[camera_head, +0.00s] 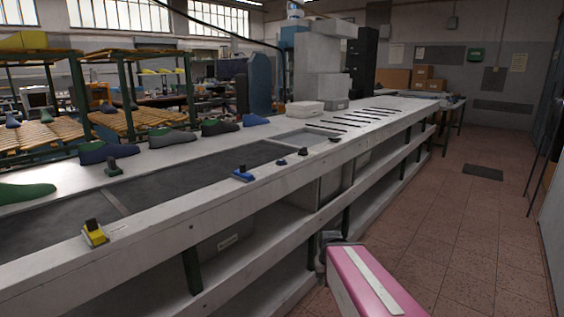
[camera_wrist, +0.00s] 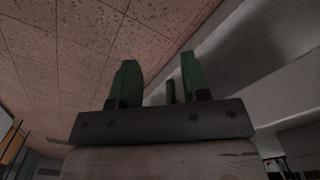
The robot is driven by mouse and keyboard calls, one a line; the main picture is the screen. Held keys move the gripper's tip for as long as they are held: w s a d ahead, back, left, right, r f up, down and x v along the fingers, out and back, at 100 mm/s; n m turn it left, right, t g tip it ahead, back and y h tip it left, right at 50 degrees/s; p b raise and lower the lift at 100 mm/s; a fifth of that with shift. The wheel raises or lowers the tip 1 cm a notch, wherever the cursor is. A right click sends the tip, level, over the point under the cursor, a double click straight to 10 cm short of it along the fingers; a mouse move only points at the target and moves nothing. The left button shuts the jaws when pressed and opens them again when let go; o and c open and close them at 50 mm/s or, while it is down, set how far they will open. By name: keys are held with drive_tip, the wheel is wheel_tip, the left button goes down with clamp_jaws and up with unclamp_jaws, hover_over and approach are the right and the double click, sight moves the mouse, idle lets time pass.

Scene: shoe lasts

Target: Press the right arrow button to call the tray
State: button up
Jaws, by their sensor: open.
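Several small button-like devices sit along the front edge of the long grey bench. They include a yellow one with a black top (camera_head: 95,233), a blue one (camera_head: 243,174), and two small dark ones (camera_head: 281,162) (camera_head: 303,151). Arrow marks are too small to read, so I cannot tell which is the right arrow button. A pale grey tray-like panel (camera_head: 305,137) lies in the dark conveyor strip. My gripper (camera_wrist: 158,62) shows in the wrist view with its two green fingers apart and nothing between them. It is not visible in the head view.
The long bench (camera_head: 190,218) has lower shelves below its top. Several shoe lasts (camera_head: 172,138) stand along its far side, with green-framed racks behind. White boxes (camera_head: 304,108) sit farther along. The tiled floor (camera_head: 470,225) on the right is mostly clear, with a dark mat (camera_head: 482,172).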

drive_tip(key=shift+c, duration=0.3)
clamp_jaws()
idle(1.4)
